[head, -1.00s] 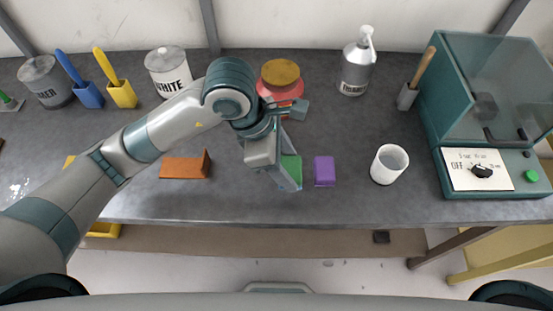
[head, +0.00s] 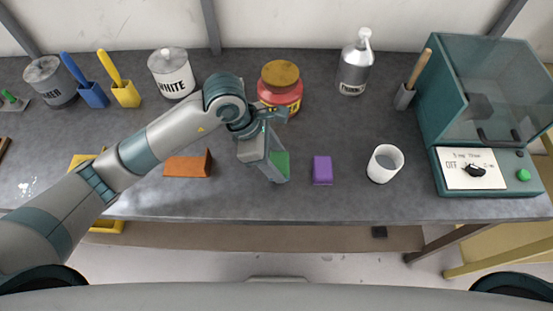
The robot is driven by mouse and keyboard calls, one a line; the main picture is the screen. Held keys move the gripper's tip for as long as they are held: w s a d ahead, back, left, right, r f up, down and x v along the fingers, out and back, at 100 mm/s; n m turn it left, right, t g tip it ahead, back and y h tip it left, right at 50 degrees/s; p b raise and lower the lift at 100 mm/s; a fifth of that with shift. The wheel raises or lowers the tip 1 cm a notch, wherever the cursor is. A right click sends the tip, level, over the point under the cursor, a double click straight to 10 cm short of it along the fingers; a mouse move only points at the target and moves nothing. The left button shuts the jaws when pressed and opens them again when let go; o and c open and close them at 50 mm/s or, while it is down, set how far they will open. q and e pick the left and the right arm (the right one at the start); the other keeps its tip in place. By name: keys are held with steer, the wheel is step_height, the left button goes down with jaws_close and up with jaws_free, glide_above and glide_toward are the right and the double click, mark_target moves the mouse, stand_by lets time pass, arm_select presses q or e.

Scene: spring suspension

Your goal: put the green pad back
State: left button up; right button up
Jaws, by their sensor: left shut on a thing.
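The green pad (head: 281,162) is in the head view, between the orange block and the purple pad. My left gripper (head: 274,168) is shut on it. The gripper's fingers hide part of the pad, and I cannot tell whether it touches the table. The purple pad (head: 322,170) stands on the table a little to the right, apart from the gripper. My right gripper is not in view.
An orange wedge-shaped block (head: 187,166) lies left of my left gripper. A red jar (head: 283,92) with a brown lid stands behind it. A white cup (head: 384,164) and a teal machine (head: 480,120) stand at the right. The table (head: 350,120) is clear behind the purple pad.

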arm_select(q)
steer(key=shift+f, duration=0.8)
steer(key=shift+f, duration=0.1)
steer(key=shift+f, duration=0.1)
steer(key=o, duration=1.2)
